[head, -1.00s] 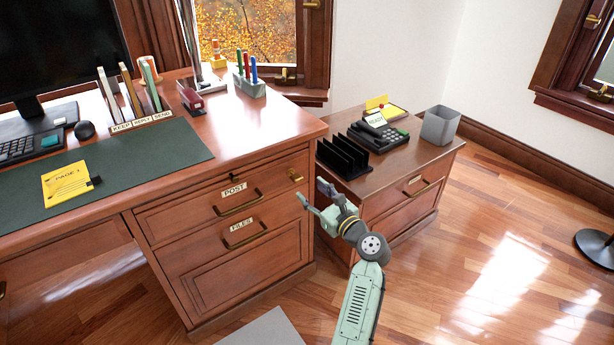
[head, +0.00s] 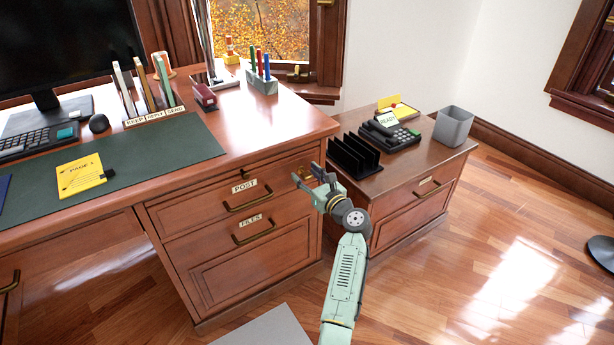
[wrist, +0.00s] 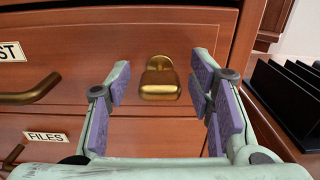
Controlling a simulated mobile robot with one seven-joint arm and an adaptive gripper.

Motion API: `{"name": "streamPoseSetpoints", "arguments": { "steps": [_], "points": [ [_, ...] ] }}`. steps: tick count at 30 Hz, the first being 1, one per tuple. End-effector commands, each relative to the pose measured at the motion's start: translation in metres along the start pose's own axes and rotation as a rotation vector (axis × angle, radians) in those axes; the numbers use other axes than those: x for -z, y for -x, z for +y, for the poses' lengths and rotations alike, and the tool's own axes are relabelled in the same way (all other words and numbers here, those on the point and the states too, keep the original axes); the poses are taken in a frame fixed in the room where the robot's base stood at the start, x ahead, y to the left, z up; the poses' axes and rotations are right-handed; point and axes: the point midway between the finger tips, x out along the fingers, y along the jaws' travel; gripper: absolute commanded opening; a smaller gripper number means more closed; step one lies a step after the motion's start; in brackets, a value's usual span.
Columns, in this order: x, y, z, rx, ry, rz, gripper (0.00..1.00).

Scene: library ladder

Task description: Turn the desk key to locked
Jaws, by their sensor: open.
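The brass desk key (wrist: 160,80) sits in the front of the desk's upper drawer, right of the POST label. It shows in the wrist view between my open fingers, with space on both sides. In the head view the key (head: 304,173) is partly hidden by my gripper (head: 318,187). My gripper (wrist: 160,98) is open and empty, its purple pads on either side of the key and not touching it. The desk (head: 240,140) has a POST drawer above a FILES drawer.
The rack is close to my gripper's right side.

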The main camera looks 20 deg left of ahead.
Motion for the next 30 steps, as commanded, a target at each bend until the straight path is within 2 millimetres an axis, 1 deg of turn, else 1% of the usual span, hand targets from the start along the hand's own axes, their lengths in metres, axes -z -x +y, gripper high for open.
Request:
{"name": "streamPoseSetpoints", "arguments": {
  "steps": [5, 27, 30],
  "points": [
    [0.0002, 0.0000, 0.0002, 0.000, 0.000, 0.000, 0.48],
    [0.0004, 0.0003, 0.0001, 0.000, 0.000, 0.000, 0.00],
    [0.0004, 0.0003, 0.0002, 0.000, 0.002, 0.001, 0.00]
  ]
}}
